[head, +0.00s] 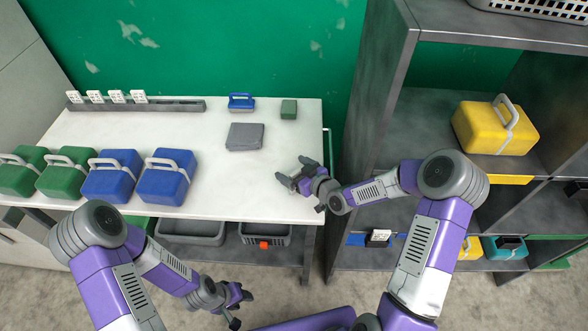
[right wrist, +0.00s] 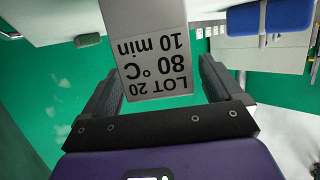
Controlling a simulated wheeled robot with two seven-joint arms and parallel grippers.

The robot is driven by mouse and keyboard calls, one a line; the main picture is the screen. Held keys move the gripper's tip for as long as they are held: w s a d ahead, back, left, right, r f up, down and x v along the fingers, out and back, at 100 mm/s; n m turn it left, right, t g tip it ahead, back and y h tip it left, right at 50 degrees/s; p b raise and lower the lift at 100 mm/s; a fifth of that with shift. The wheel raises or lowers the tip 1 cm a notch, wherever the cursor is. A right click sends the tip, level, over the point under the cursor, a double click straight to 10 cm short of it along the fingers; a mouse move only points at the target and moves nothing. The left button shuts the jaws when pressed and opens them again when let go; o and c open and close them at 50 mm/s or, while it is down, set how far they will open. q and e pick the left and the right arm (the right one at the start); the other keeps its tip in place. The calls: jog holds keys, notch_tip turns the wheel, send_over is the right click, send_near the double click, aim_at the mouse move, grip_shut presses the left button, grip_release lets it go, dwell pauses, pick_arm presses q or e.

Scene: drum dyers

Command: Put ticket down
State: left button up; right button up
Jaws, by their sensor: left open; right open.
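A pale grey ticket (right wrist: 157,65) with upside-down print "LOT 20, 80 °C, 10 min" shows in the right wrist view, between the two fingers of my right gripper (right wrist: 165,85). The fingers stand apart, with visible gaps on both sides of the ticket. In the head view my right gripper (head: 295,172) is open over the right end of the white table (head: 240,190); I cannot make out the ticket there. Whether the ticket touches the table is unclear. My left gripper (head: 232,305) is open and empty, low in front of the table.
A rack (head: 170,106) with several white cards stands at the table's back left. Green and blue cases (head: 163,182) line the front left. A grey pad (head: 245,137), small blue case (head: 241,102) and green block (head: 289,109) lie behind my right gripper. A shelf (head: 372,90) stands right.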

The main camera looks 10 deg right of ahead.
jog(key=v, duration=1.2)
jog(key=shift+p, duration=0.35)
